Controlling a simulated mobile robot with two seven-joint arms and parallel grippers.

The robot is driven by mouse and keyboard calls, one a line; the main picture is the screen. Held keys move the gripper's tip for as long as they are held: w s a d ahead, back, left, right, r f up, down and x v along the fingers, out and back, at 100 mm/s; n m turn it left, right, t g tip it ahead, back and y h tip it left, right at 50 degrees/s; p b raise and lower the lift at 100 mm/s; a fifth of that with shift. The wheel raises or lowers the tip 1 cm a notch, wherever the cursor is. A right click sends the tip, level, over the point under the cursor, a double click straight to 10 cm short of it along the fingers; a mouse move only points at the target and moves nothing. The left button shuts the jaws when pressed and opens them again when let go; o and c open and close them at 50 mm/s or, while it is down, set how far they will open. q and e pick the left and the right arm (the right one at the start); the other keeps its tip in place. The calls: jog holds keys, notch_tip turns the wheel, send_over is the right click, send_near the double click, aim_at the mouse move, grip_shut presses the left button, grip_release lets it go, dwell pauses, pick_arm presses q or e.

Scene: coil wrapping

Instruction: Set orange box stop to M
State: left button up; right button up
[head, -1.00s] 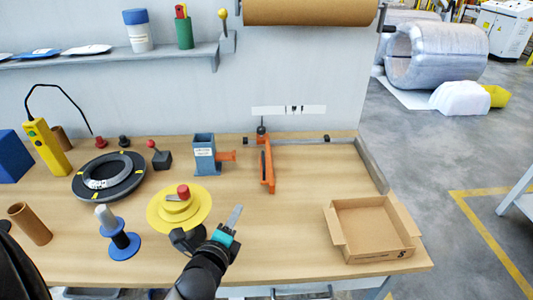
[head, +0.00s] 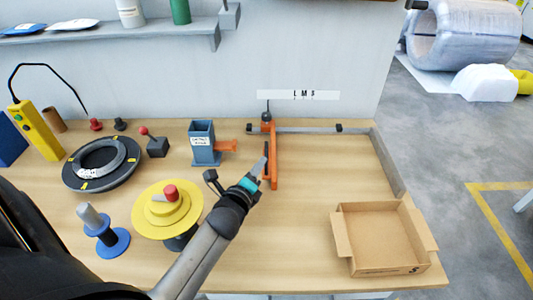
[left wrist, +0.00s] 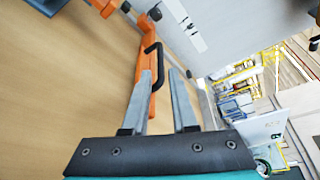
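The orange box stop (head: 272,165) is a long orange bar with a dark knob at its back end, on a grey rail (head: 305,129) along the back of the table. It stands near the rail's left end, left of the letters L, M and S on the white wall label (head: 298,95). My left gripper (head: 264,165) is at the bar's front part. In the left wrist view, its fingers (left wrist: 164,95) are apart, with the stop's black handle (left wrist: 158,66) between or just beyond their tips. I cannot tell whether they touch. My right gripper is not in view.
An open cardboard box (head: 340,240) stands at the front right. A blue-grey holder (head: 203,150) is left of the stop. A yellow disc (head: 150,225) with a red knob lies left of my forearm. The wood right of the stop is clear.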

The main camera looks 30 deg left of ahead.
aim_at(267, 151)
pick_arm(q)
jog(key=b+x, duration=0.1)
jog(key=x, duration=0.7)
jog(key=shift+c, duration=0.4)
grip_shut()
dwell(1.0)
